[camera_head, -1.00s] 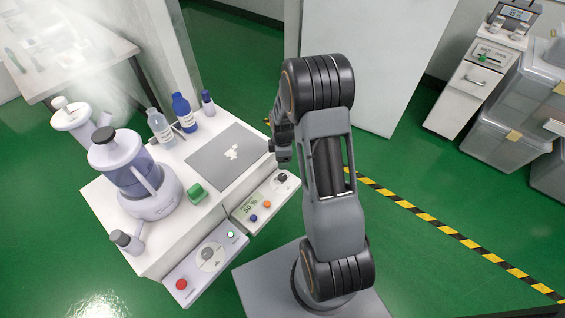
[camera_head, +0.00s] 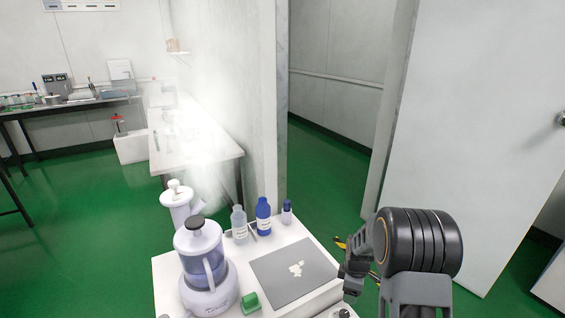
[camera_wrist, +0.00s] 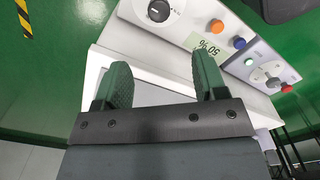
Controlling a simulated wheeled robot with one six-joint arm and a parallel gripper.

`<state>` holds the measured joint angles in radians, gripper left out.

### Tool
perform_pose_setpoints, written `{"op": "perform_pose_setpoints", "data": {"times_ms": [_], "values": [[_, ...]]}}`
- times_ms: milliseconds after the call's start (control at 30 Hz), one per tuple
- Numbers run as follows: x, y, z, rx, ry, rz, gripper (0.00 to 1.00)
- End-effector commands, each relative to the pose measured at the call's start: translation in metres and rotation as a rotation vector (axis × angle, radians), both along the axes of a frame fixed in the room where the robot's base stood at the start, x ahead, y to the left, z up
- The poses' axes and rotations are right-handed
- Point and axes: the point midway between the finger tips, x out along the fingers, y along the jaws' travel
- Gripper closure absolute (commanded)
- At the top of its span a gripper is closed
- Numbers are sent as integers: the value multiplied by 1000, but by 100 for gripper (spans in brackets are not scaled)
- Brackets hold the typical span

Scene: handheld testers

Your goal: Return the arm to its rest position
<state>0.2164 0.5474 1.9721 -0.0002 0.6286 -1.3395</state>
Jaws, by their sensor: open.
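My arm (camera_head: 420,250) stands folded at the lower right in the head view, beside the white bench. My gripper (camera_wrist: 162,70) shows in the wrist view with its two dark green fingers spread apart and nothing between them. It hangs by the front of the bench, near the control panel (camera_wrist: 185,22) with the display, knob and coloured buttons.
The white bench (camera_head: 238,265) carries a blender-like machine (camera_head: 205,265), a grey plate (camera_head: 285,285) with white bits, a green block (camera_head: 250,302) and several bottles. A white door (camera_head: 470,130) stands open behind my arm.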

Motion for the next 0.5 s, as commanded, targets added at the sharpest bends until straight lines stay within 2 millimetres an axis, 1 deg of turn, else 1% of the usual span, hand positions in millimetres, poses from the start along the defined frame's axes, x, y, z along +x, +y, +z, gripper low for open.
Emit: {"op": "perform_pose_setpoints", "data": {"times_ms": [67, 167, 200, 233, 267, 367, 400, 467, 500], "values": [[-5, 1, -1, 3, 23, -106, 35], [-24, 5, -5, 4, 82, -289, 35], [-32, 7, -1, 1, 98, -371, 35], [-37, 9, 9, -3, 105, -431, 35], [-42, 12, 20, -6, 110, -491, 35], [-60, 22, 75, -20, 106, -690, 35], [-68, 27, 98, -23, 100, -763, 35], [-79, 34, 135, -26, 82, -863, 35], [-87, 39, 160, -25, 68, -925, 35]]}}
